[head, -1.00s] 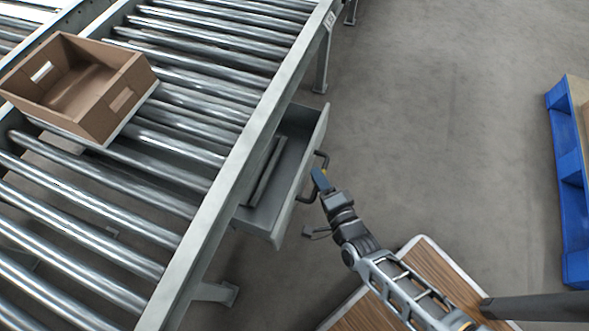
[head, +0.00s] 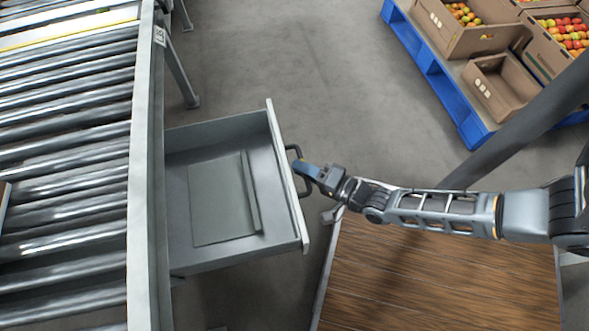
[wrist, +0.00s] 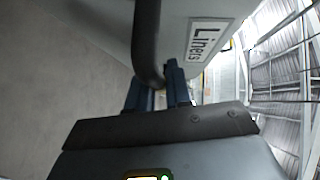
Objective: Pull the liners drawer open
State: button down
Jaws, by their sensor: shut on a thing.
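The liners drawer (head: 220,256) is a grey box pulled well out from under the roller conveyor in the head view. A flat grey sheet and a thin upright strip lie inside it. Its dark handle (head: 298,174) is on the front panel, and in the wrist view the handle bar (wrist: 147,45) runs down between my fingers. The "Liners" label (wrist: 207,40) shows on the drawer front. My gripper (head: 297,167) is shut on the handle, with its blue fingers around the bar.
The roller conveyor (head: 146,180) stands at the left. A wood-topped surface (head: 440,275) lies below my arm. Bare concrete floor is between conveyor and pallet.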

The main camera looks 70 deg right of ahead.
dwell(0.3)
jog(key=c, duration=1.1)
grip_release()
jog(key=shift+c, duration=0.2)
jog(key=shift+s, duration=0.15)
jog(key=p+v, duration=0.1)
jog(key=v, duration=0.6)
jog(key=shift+s, duration=0.3)
jog(key=shift+a, duration=0.15)
jog(key=a+r+n+y, duration=0.2)
jog(key=a+r+n, duration=0.3)
jog(key=r, duration=0.5)
jog(key=a+r+n+y, duration=0.1)
jog(key=a+r+n, duration=0.2)
jog(key=r+n, duration=0.55)
jog(key=a+r+n+y, duration=0.2)
jog(key=a+r+n, duration=0.3)
jog(key=r, duration=0.5)
notch_tip(320, 180, up, 23)
jog(key=n+g+p, duration=0.1)
jog(key=p, duration=2.1)
jog(key=shift+d, duration=0.3)
